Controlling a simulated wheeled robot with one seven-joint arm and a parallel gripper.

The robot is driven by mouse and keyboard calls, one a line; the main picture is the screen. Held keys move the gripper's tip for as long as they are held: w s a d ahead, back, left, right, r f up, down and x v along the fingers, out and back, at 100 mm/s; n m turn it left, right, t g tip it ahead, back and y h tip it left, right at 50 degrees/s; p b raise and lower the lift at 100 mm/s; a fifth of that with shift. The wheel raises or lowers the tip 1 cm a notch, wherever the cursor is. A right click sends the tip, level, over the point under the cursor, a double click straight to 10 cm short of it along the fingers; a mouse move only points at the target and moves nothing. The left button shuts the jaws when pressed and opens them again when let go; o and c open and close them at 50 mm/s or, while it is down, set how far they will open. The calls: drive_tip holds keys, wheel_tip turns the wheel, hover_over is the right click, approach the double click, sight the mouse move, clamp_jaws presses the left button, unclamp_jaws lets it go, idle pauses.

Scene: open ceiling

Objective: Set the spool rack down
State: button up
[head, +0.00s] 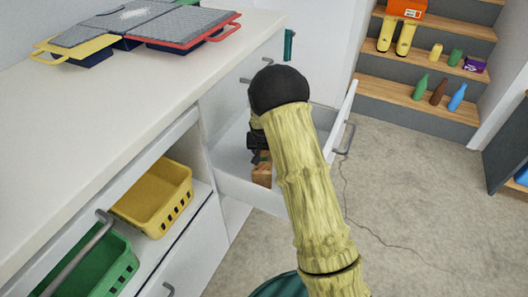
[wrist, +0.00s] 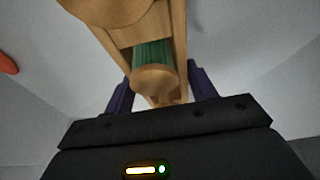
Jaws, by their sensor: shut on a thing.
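The spool rack (wrist: 112,12) is light wood with a green spool in it, and it fills the top middle of the wrist view. My gripper (wrist: 160,88) is shut on it, with a dark purple finger on each side. In the head view a small brown part of the spool rack (head: 262,174) shows below my gripper (head: 260,156), over or inside the open white drawer (head: 238,178). My arm hides most of the drawer's inside. I cannot tell whether the rack touches the drawer floor.
The drawer's front (head: 347,115) stands out over the floor. A white counter (head: 110,110) at left holds stacked trays (head: 140,25). Below it are a yellow basket (head: 158,195) and a green basket (head: 95,270). Steps (head: 420,95) with bottles rise at back right. An orange-red thing (wrist: 6,62) edges the wrist view.

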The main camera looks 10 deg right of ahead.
drive_tip(key=shift+f, duration=0.1)
drive_tip(key=o, duration=1.3)
drive_tip(key=shift+c, duration=0.2)
drive_tip(key=p+v, duration=0.3)
drive_tip(key=v, duration=0.9)
drive_tip(key=shift+s+p, duration=0.1)
drive_tip(key=shift+p, duration=0.25)
